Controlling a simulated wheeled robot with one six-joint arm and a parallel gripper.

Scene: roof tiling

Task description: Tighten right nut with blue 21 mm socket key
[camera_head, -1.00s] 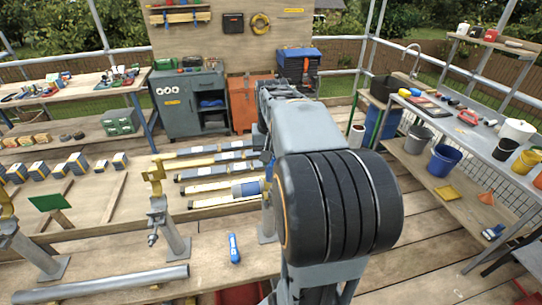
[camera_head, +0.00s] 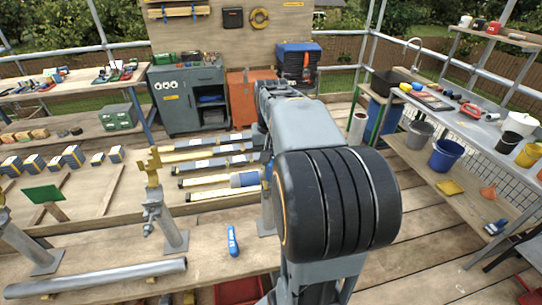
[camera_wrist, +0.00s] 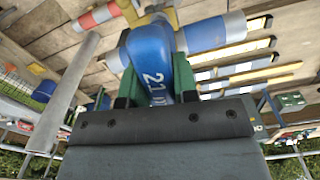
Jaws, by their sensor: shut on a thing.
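The blue socket key (camera_wrist: 150,55), marked 21, is in the wrist view between the two dark green fingers of my gripper (camera_wrist: 156,84). My gripper is shut on it. The key's rounded far end is close to a yellow fitting (camera_wrist: 165,16) at the top of the view. I cannot tell whether the key touches a nut, and the right nut does not show clearly. In the head view my gripper and the key are hidden behind my arm.
A blue-handled tool (camera_head: 233,241) lies on the wooden planks. A grey pipe (camera_head: 95,278) lies at the front left. Several yellow and grey bars (camera_head: 205,153) lie behind. A workbench with buckets (camera_head: 447,154) stands at the right.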

